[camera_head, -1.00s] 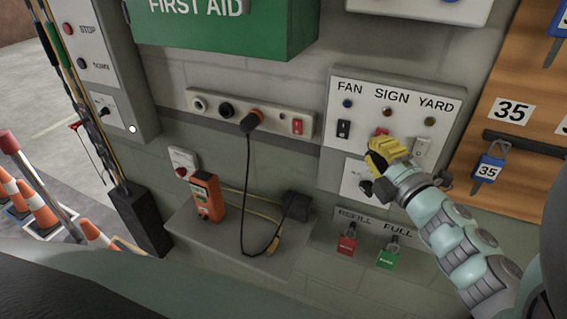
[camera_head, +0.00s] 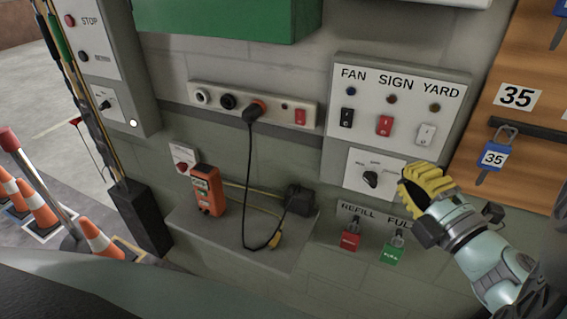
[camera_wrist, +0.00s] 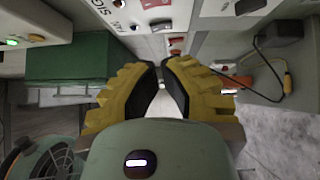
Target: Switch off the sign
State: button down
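The SIGN switch, a red rocker (camera_head: 384,126), sits under the SIGN label on the pale wall panel (camera_head: 447,88), in full view of the head camera. A dull brownish lamp (camera_head: 391,99) sits above it. Which way the rocker is pressed is too small to tell. My gripper (camera_head: 408,178), with yellow ribbed fingers, is below and right of the rocker, apart from it. It lies just right of the black rotary knob (camera_head: 370,179). In the wrist view, my gripper's fingertips (camera_wrist: 161,72) are together, with nothing seen between them.
A black FAN rocker (camera_head: 347,117) and a white YARD rocker (camera_head: 427,134) flank the red one. The REFILL key (camera_head: 350,238) and green-tagged FULL key (camera_head: 393,250) are below. A socket strip (camera_head: 272,108) is left, and a key board (camera_head: 522,155) right.

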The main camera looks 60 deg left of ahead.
jog(key=shift+s+d, duration=0.15)
jog(key=shift+d, duration=0.25)
dwell(0.3)
